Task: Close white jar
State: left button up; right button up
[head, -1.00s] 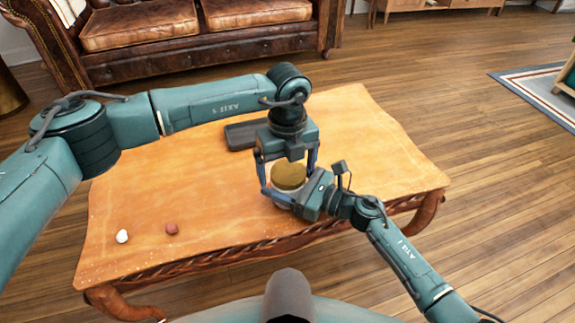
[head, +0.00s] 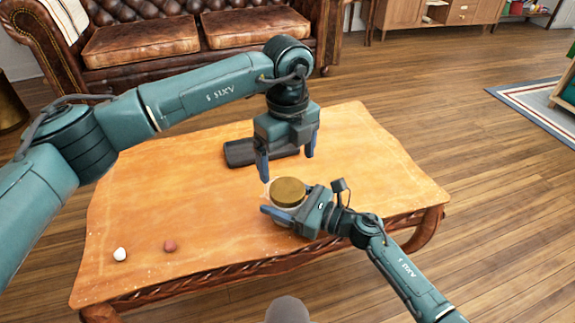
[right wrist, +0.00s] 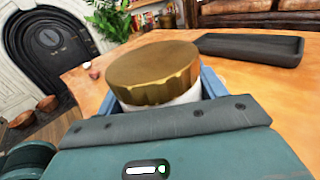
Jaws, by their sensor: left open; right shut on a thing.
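The white jar (right wrist: 178,95) stands near the front edge of the wooden table, and its body is mostly hidden by my right gripper. A gold-brown lid (head: 288,191) with a scalloped rim sits on top of the jar; it also shows in the right wrist view (right wrist: 152,72). I cannot tell how tightly it is seated. My right gripper (head: 284,216) is shut on the jar from the right, below the lid. My left gripper (head: 287,164) is open and empty above the lid, pointing down, apart from it.
A dark tray (head: 240,152) lies on the table (head: 180,200) behind my left gripper; it shows in the right wrist view (right wrist: 250,47). A white ball (head: 120,254) and a reddish ball (head: 170,246) lie at the table's front left. The table's left half is mostly clear.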

aim_at(287, 189)
pick_arm(q)
jog(key=shift+r+n, duration=0.2)
jog(key=shift+n, duration=0.1)
jog(key=shift+f, duration=4.05)
jog(key=shift+c, duration=0.3)
jog(key=c, duration=1)
jog(key=m, duration=0.3)
